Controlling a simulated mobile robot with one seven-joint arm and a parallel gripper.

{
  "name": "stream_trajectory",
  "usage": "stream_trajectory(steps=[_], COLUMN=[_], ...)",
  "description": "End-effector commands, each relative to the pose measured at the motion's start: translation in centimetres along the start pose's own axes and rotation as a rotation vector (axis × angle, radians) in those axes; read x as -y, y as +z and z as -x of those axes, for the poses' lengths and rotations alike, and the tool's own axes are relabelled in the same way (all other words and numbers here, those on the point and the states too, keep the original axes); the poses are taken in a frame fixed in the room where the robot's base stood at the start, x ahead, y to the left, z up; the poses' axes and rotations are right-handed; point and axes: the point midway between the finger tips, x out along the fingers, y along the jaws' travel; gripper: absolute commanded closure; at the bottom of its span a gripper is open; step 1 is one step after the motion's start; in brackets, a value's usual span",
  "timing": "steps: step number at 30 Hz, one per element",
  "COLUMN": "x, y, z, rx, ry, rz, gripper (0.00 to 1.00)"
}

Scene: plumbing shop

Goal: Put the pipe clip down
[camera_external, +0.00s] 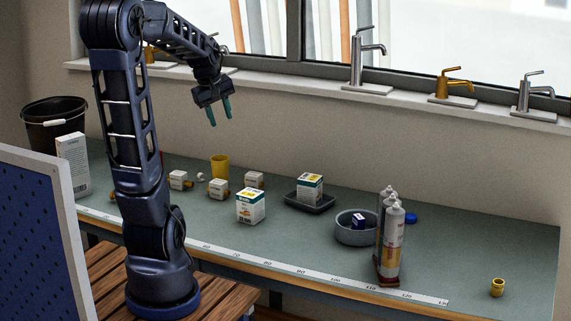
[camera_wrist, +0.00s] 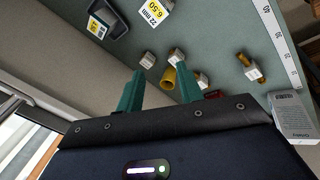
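My gripper (camera_external: 220,119) hangs high above the back left of the bench, pointing down. Its two green fingers are apart with nothing seen between them; in the wrist view the gap (camera_wrist: 160,70) shows only the bench and things far below. I cannot pick out a pipe clip for certain in either view. A small white piece (camera_external: 200,176) lies among the white-and-brass fittings (camera_external: 178,180), too small to identify. A yellow cup (camera_external: 220,167) stands behind them and also shows below the fingers in the wrist view (camera_wrist: 168,78).
The bench (camera_external: 460,250) holds a white-and-green box (camera_external: 250,206), a dark tray (camera_external: 311,207) with a box, a grey dish (camera_external: 352,237) with a blue box, cartridges (camera_external: 392,245) and a brass fitting (camera_external: 497,287). A black bucket (camera_external: 50,125) stands left. The right end is mostly clear.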

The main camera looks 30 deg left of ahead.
Motion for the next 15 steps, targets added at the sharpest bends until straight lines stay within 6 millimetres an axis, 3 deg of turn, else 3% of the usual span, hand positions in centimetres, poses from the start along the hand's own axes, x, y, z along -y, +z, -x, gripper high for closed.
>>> stream_trajectory(steps=[6, 15], x=[2.7, 7.4], y=[5.6, 11.5], z=[3.2, 5.5], rx=[-0.028, -0.061], ry=[0.003, 0.0], rz=[-0.343, -0.777], gripper=[0.63, 0.63])
